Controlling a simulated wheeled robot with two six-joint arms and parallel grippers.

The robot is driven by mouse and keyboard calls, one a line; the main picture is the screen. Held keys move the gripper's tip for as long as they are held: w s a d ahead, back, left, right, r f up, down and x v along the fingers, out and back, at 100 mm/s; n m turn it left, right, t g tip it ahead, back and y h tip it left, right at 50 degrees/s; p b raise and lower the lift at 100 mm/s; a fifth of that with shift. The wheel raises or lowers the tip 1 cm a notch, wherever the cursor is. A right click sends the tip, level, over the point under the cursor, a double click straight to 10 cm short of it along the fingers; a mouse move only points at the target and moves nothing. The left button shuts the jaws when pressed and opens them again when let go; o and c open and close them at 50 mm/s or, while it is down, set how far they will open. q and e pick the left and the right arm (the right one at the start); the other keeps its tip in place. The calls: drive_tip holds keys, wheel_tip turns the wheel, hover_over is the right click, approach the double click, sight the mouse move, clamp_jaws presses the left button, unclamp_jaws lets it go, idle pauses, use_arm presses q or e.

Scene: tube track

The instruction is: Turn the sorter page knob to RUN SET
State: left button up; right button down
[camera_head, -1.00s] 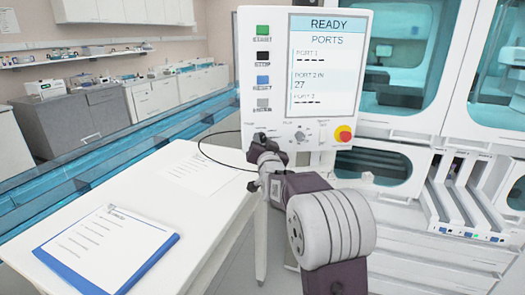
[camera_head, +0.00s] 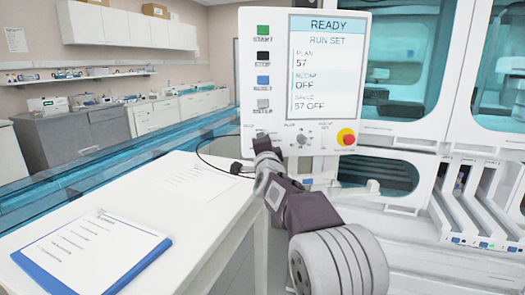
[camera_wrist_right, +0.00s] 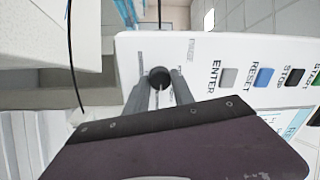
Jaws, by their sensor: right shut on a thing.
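My right gripper (camera_head: 262,142) reaches the panel's lower left corner. In the right wrist view, a dark round knob (camera_wrist_right: 159,77) with a pale pointer line sits between its two fingers, which are shut on it. In the head view this knob is hidden behind the gripper. My left gripper is in neither current view.
A second knob (camera_head: 300,139) and a red emergency button (camera_head: 346,137) on a yellow base are right of the gripper. START (camera_head: 263,30) and other buttons line the panel's left side. A white table (camera_head: 190,225) holds a blue-backed clipboard (camera_head: 150,258) and a paper sheet.

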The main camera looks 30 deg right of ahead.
drive_tip(key=shift+m+b, duration=0.45)
drive_tip(key=shift+m, duration=0.65)
drive_tip(key=c, duration=1.1)
unclamp_jaws()
drive_tip(key=v, duration=0.9)
drive_tip(key=shift+a+b, duration=0.1)
drive_tip(key=shift+b, duration=0.3)
